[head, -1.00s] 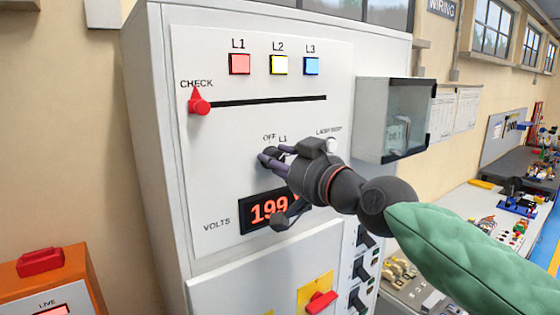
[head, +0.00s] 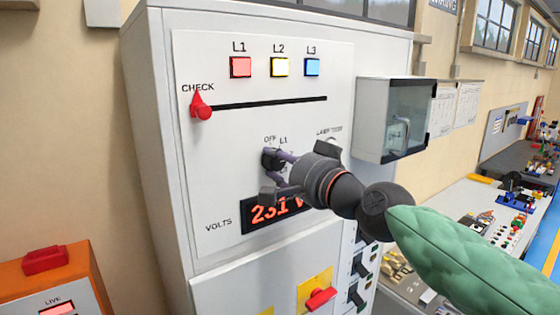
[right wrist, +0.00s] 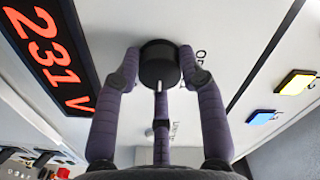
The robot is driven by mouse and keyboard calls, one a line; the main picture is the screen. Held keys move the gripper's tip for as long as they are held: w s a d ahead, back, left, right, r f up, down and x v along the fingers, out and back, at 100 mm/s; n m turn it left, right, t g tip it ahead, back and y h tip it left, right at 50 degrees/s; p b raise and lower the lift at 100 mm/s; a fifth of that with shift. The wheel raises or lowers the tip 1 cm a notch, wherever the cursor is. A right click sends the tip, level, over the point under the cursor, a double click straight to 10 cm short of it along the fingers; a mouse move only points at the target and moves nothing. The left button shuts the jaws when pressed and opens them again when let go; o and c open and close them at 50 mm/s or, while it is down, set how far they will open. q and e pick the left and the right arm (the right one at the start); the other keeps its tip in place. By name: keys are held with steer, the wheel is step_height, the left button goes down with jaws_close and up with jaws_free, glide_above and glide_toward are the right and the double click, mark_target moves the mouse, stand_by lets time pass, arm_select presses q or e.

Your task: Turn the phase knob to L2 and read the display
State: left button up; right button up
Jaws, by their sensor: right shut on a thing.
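The phase knob (right wrist: 159,64) is a round black knob on the white panel. My right gripper (right wrist: 160,75) has its fingers around it and is shut on it. A white mark on the knob points down in the right wrist view, the side where the lamp test button lies. OFF and L1 show above the knob (head: 270,158) in the head view; the L2 position label is hidden. The display (right wrist: 52,50) reads 231 V in red digits. In the head view my right gripper (head: 278,172) partly covers the display (head: 250,219). My left gripper is out of view.
L1, L2 and L3 lamps (head: 280,67) sit at the panel top above a slider with a red CHECK pointer (head: 200,107). A glass-fronted box (head: 398,125) projects at right. A red switch (head: 319,299) is below; an orange unit (head: 45,270) stands at lower left.

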steer(key=shift+d+r+m, duration=0.25)
steer(key=shift+r+m, duration=0.05)
steer(key=shift+r, duration=0.2)
steer(key=o, duration=1.1)
steer(key=shift+o, duration=0.2)
steer(key=shift+f, duration=0.25)
steer(key=shift+s+f, duration=0.1)
steer(key=shift+s, duration=0.05)
steer(key=v, duration=1.1)
steer(key=shift+s+d, duration=0.2)
steer(key=shift+d, duration=0.05)
